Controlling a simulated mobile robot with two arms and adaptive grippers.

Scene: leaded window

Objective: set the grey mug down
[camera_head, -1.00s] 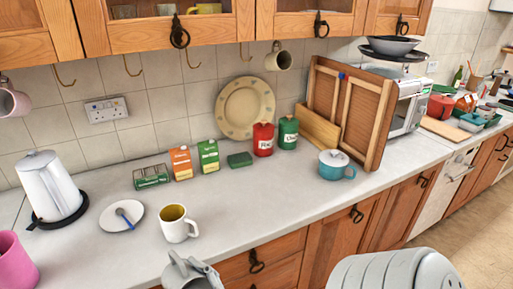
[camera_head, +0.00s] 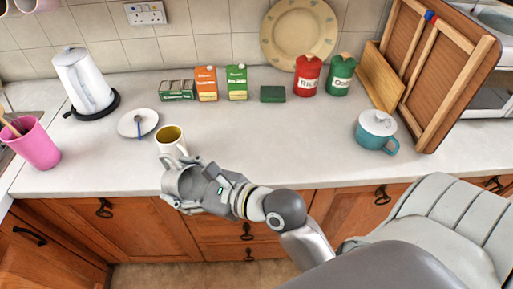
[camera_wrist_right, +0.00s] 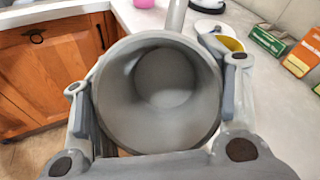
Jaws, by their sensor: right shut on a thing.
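The grey mug (camera_head: 178,184) is in my right gripper (camera_head: 188,186), at the counter's front edge in the head view. The right wrist view looks into the open mouth of the grey mug (camera_wrist_right: 160,95), with a finger of the right gripper (camera_wrist_right: 157,80) on either side. Its base is hidden, and I cannot tell whether it touches the counter (camera_head: 270,140). My left gripper is not in view.
A white mug with a yellow inside (camera_head: 171,143) stands just behind the grey mug. A white plate (camera_head: 138,123), kettle (camera_head: 84,82) and pink cup (camera_head: 34,145) are left. A teal pot (camera_head: 376,134) is right. The counter between is clear.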

